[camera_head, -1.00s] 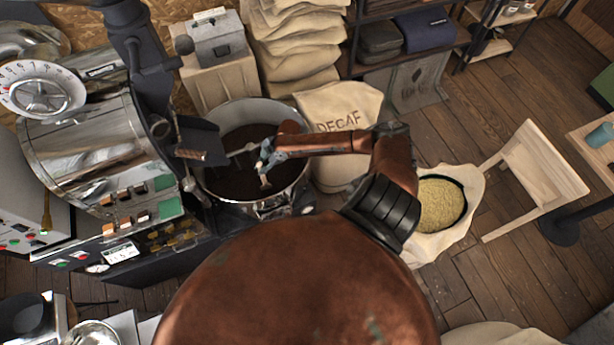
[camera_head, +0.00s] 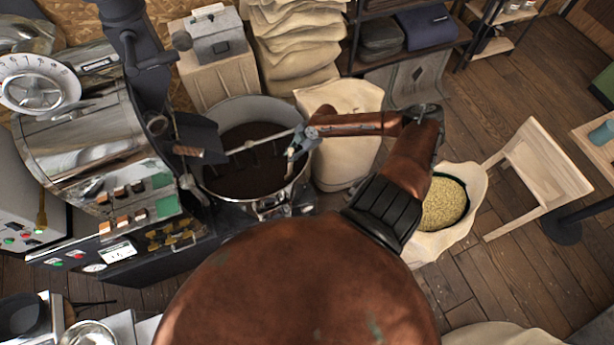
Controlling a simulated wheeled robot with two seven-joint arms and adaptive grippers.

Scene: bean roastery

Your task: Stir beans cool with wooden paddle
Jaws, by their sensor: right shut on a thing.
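Dark roasted beans (camera_head: 243,172) fill the round metal cooling tray (camera_head: 233,108) left of centre, with a stirring bar (camera_head: 250,145) across them. My right gripper (camera_head: 295,147) is at the right side of the tray, above its edge. It is shut on the wooden paddle (camera_head: 290,167), of which only a small part shows below the fingers. I cannot tell whether the paddle's end touches the beans. My left gripper is not in view.
The roaster (camera_head: 90,150) with its control panel stands left of the tray. A cream sack (camera_head: 345,165) stands right of the tray, close under my right forearm. An open sack of pale beans (camera_head: 443,203) and a wooden chair (camera_head: 535,175) are further right.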

